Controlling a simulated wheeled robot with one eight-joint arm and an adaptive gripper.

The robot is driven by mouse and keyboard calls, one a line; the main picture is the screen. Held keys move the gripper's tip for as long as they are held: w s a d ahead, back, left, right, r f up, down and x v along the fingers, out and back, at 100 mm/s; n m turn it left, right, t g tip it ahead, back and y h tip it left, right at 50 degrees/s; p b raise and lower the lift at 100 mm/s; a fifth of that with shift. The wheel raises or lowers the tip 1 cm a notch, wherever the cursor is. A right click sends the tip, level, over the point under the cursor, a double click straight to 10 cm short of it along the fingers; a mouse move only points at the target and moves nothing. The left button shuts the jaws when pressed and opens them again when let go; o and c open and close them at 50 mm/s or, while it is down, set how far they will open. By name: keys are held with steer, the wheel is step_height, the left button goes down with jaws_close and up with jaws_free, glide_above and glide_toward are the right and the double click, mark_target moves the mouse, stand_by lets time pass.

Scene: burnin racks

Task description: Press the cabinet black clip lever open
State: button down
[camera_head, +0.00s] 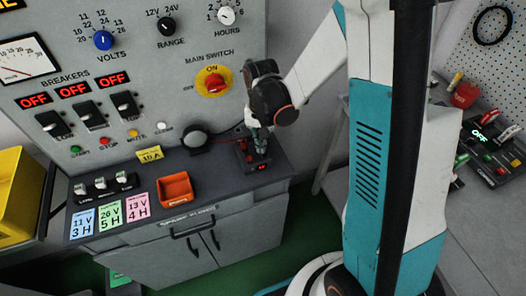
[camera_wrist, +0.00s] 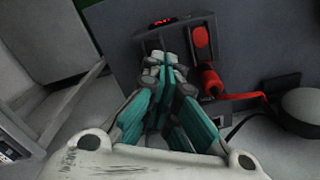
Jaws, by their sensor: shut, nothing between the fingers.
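A dark box with a small red display (camera_head: 262,168) sits on the right end of the grey cabinet top (camera_head: 215,172). The box also shows in the wrist view (camera_wrist: 179,34), with a red round part (camera_wrist: 200,36) and a red cylindrical clip or plug (camera_wrist: 210,82) on a red lead. My gripper (camera_head: 261,147) is shut and empty, pointing down over the box. In the wrist view its fingertips (camera_wrist: 165,68) are together in front of the box face, left of the red plug. A black clip lever cannot be made out; my fingers cover that part. Contact cannot be told.
A black round part (camera_head: 195,139) stands left of the box by the panel. An orange tray (camera_head: 175,189), coloured cards (camera_head: 109,212) and small switches (camera_head: 103,186) lie further left. The large panel (camera_head: 165,95) with knobs and breakers rises close behind my gripper.

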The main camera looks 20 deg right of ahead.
steer(key=shift+f, duration=0.2)
steer(key=shift+r, duration=0.1)
steer(key=shift+r+p, duration=1.5)
steer(key=shift+r, duration=0.9)
steer(key=shift+s+r, duration=0.15)
steer(key=shift+r, duration=0.35)
steer(key=s+r+n+t+b, duration=0.5)
steer(key=s+r+n+t, duration=0.1)
steer(key=s+r, duration=0.7)
steer(key=shift+s+t, duration=0.6)
steer(key=shift+s, duration=0.25)
